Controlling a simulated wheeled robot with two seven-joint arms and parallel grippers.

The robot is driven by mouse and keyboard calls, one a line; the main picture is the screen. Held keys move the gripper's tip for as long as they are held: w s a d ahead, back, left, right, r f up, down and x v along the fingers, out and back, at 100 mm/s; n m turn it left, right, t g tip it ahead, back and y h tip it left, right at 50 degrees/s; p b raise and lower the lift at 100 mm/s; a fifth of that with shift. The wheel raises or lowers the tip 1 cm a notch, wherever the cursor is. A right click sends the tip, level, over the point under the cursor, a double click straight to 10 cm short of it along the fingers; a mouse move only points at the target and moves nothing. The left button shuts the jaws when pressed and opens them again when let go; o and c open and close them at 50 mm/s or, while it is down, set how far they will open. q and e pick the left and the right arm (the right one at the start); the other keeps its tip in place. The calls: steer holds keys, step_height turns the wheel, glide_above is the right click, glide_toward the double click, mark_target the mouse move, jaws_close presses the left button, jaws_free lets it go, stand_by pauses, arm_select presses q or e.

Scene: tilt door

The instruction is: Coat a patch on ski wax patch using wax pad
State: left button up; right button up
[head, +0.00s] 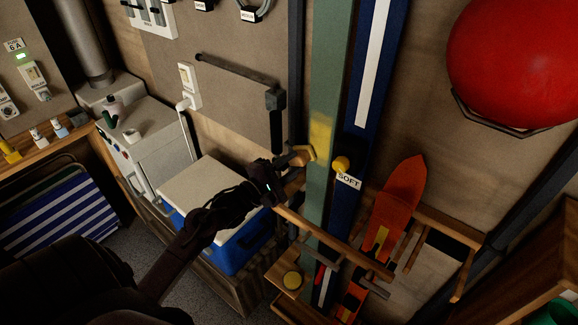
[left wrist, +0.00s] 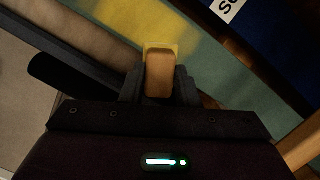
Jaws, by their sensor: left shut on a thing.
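My left gripper (head: 285,163) is shut on the tan handle of the wax pad (head: 307,154), beside the green ski (head: 321,192). In the left wrist view the wax pad (left wrist: 159,72) sits between the two fingers. A yellow waxed patch (head: 321,131) shows on the green ski just above the pad, and also in the left wrist view (left wrist: 140,22). The pad is at the patch's lower edge; I cannot tell if it touches the ski. My right gripper is not in view.
A blue ski with a white stripe (head: 378,55) and a SOFT label (head: 348,181) stands to the right. A wooden rail (head: 335,243) crosses in front of the skis. A blue cooler (head: 226,247) stands below my left arm. An orange board (head: 404,190) leans further right.

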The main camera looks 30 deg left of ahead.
arm_select(q)
steer(key=shift+w, duration=0.45)
steer(key=shift+d, duration=0.1)
